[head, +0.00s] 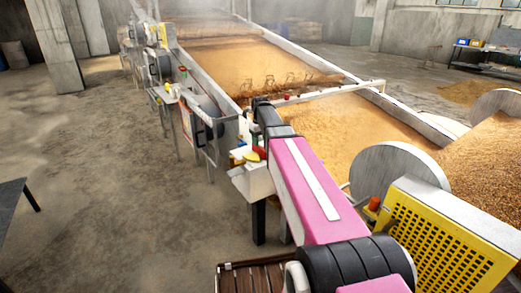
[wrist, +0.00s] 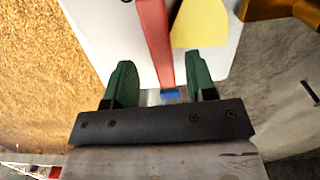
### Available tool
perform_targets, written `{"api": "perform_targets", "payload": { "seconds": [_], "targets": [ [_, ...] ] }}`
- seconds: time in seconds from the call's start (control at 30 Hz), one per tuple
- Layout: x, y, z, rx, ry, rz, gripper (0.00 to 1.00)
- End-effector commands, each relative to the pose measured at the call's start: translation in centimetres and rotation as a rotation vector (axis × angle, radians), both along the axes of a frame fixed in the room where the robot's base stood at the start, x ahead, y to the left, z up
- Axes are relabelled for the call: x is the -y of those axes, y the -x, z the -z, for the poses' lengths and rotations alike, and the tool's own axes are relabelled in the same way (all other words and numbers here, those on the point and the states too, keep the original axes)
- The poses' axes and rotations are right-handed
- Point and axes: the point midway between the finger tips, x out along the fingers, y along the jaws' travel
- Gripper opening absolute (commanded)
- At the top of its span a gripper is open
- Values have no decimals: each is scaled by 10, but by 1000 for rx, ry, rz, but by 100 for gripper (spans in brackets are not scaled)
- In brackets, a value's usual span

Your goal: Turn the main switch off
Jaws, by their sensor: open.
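A white box (head: 253,181), which appears to be the switch box, stands beside the grain bed in the head view, just left of my pink arm. It carries yellow and red parts on top. In the wrist view, a long red bar (wrist: 155,40), probably the switch lever, runs down over a white panel (wrist: 112,35). A yellow patch (wrist: 200,24) lies to its right. My gripper (wrist: 159,75) is open, with its green fingers on either side of the red bar's lower end. The bar is nearer the right finger; contact cannot be told. A small blue part (wrist: 171,96) shows between the fingers.
The long grain bed (head: 250,70) runs along the right of the machine frame. A yellow perforated guard (head: 445,240) and a round grey disc (head: 392,170) stand right of my arm. The concrete floor (head: 110,190) at left is mostly clear, with a dark table (head: 12,192) at its edge.

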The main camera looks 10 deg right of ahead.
Motion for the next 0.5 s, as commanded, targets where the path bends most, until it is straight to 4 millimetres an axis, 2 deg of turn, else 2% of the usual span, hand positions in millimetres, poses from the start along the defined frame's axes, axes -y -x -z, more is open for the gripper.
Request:
{"api": "perform_targets", "payload": {
  "seconds": [0.1, 0.23, 0.5],
  "targets": [
    [0, 0, 20, -1, -1, 0, 51],
    [0, 0, 34, 0, 0, 0, 51],
    [0, 0, 46, 1, 0, 0, 51]
  ]
}}
